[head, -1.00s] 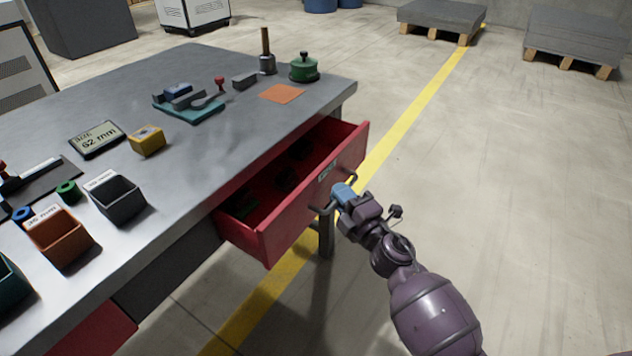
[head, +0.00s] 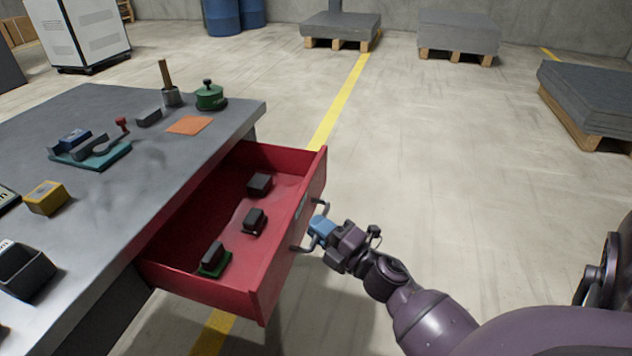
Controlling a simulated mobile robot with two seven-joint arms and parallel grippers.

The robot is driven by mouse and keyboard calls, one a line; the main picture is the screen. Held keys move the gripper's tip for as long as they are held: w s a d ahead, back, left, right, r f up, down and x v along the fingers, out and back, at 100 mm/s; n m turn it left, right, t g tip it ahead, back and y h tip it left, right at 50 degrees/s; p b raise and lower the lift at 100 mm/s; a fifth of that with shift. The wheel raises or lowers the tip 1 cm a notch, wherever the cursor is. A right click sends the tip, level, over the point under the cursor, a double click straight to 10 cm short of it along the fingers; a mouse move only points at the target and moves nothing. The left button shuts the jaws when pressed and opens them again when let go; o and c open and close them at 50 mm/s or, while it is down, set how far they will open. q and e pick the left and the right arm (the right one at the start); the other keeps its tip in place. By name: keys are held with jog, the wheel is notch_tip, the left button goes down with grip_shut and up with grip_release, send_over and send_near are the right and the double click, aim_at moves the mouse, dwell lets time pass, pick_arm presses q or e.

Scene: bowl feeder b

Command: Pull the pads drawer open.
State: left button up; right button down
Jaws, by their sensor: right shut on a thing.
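The red pads drawer (head: 262,272) stands well out from under the grey workbench. Several dark blocks lie inside it: one at the back (head: 259,183), one in the middle (head: 254,221) and one on a green base (head: 213,257) at the front left. My right gripper (head: 318,232), with blue fingers, is shut on the drawer's dark bar handle (head: 303,249) at the drawer's front. My left gripper is not in view.
The workbench top (head: 110,228) carries a teal fixture (head: 92,155), a yellow block (head: 45,197), a green lidded pot (head: 209,96) and an orange square (head: 189,125). Pallets of grey sheets (head: 340,28) stand far back. The floor right of the drawer is clear.

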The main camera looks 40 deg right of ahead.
jog(key=c, duration=1.2)
grip_release()
jog(key=shift+c, duration=0.2)
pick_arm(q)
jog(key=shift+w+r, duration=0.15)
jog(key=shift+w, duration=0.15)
pick_arm(e)
jog(key=shift+o, duration=0.3)
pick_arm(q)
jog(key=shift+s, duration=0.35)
pick_arm(e)
jog(key=v, duration=1)
jog(key=shift+s, duration=0.35)
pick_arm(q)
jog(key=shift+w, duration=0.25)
pick_arm(e)
jog(key=shift+f, duration=0.1)
